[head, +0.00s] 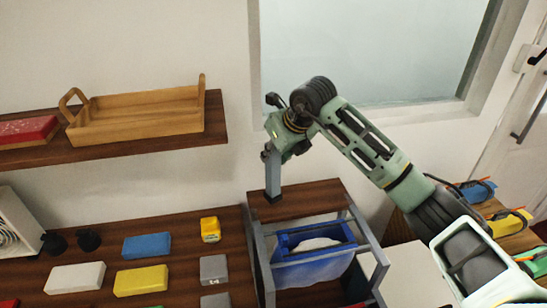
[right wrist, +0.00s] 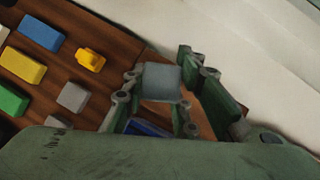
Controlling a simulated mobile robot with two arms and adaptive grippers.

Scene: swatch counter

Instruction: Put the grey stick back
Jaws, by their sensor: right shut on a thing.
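My right gripper (head: 273,148) is shut on the grey stick (head: 272,176), which hangs upright below it. The stick's lower end is over the dark wooden top near the grey frame (head: 262,262); I cannot tell whether it touches. In the right wrist view the stick's grey end (right wrist: 161,80) shows between the fingers of the right gripper (right wrist: 160,100). My left gripper is not in view.
Left on the wooden counter lie blue (head: 147,246), white (head: 75,278), yellow (head: 141,281) and grey (head: 213,269) blocks and a small yellow item (head: 210,229). A blue bin (head: 310,268) sits inside the frame. A shelf above bears a wooden tray (head: 140,127).

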